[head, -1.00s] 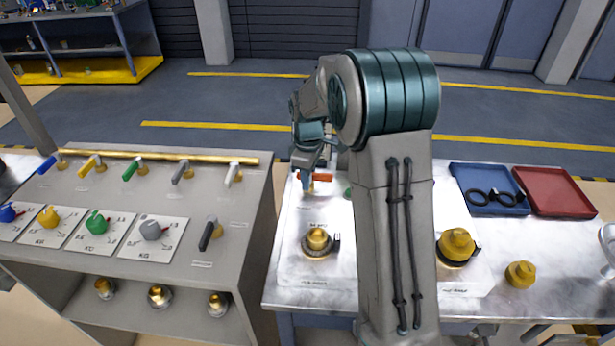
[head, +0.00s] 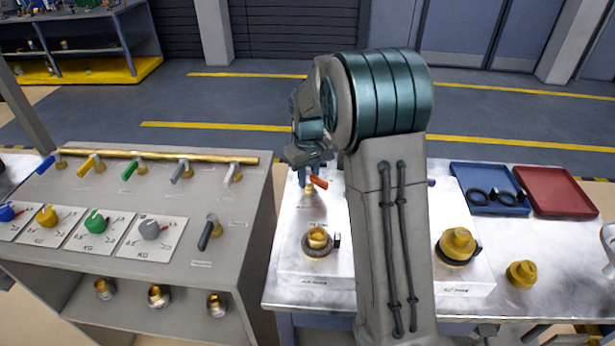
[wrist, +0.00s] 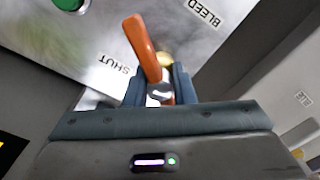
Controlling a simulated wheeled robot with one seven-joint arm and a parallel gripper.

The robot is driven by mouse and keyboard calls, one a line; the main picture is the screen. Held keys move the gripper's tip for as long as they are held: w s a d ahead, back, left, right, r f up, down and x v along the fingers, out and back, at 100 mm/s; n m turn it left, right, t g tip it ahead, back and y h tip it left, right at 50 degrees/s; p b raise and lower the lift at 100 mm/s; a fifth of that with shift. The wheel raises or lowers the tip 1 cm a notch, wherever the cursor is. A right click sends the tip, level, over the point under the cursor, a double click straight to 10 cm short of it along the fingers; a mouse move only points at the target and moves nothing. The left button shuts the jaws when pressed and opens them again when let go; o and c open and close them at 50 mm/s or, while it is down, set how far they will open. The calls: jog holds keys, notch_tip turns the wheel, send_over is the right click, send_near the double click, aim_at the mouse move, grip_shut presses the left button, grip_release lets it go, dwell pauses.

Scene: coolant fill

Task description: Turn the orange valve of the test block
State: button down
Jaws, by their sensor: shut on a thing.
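The orange valve (head: 318,182) stands at the back of the pale test block (head: 310,268), just left of my arm in the head view. Its orange handle (wrist: 143,45) shows large in the wrist view and runs down between my fingers. My gripper (wrist: 158,88) is shut on the handle near its pivot, with a brassy part behind it. A "SHUT" label (wrist: 118,65) lies left of the handle and a "BLEED" label (wrist: 205,12) to its upper right. In the head view my gripper (head: 308,168) is partly hidden by my wrist.
A brass fitting (head: 318,238) stands in front of the valve. A grey console (head: 245,215) with levers and dials is close on the left. Yellow caps (head: 457,244), a blue tray (head: 490,203) and a red tray (head: 556,192) lie to the right.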

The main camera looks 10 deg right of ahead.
aim_at(308, 172)
jog(key=m, duration=0.5)
jog(key=shift+w+r+m, duration=0.1)
jog(key=shift+m, duration=2.4)
jog(key=c, duration=1.2)
grip_release()
notch_tip(308, 172, up, 14)
